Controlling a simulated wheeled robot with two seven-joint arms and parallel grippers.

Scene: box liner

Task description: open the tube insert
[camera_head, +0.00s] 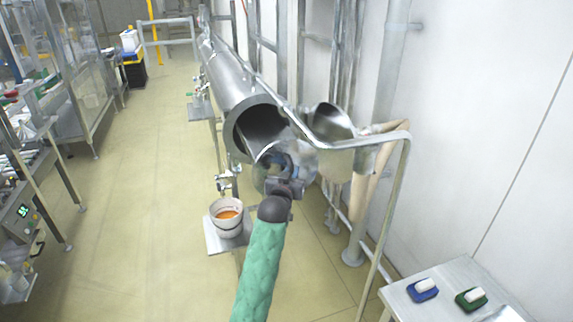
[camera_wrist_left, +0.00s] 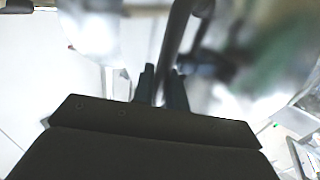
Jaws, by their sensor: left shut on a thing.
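The large grey metal tube (camera_head: 232,82) runs away from me along the wall, its near end open. The tube insert shows as a shiny trough (camera_head: 258,128) in the opening, with a clear round end plate (camera_head: 304,160) in front of it. My left gripper (camera_head: 285,172) is at this plate, its arm in a green sleeve coming from below. In the left wrist view the fingers (camera_wrist_left: 162,85) are shut around a dark bar, the insert's handle (camera_wrist_left: 177,45). The gripper hides part of the plate. My right gripper is not in view.
A metal rail (camera_head: 400,180) bends around the tube's right side. A white bucket (camera_head: 227,216) with orange contents stands on a small platform below the opening. A table (camera_head: 450,272) with blue and green holders is at the lower right.

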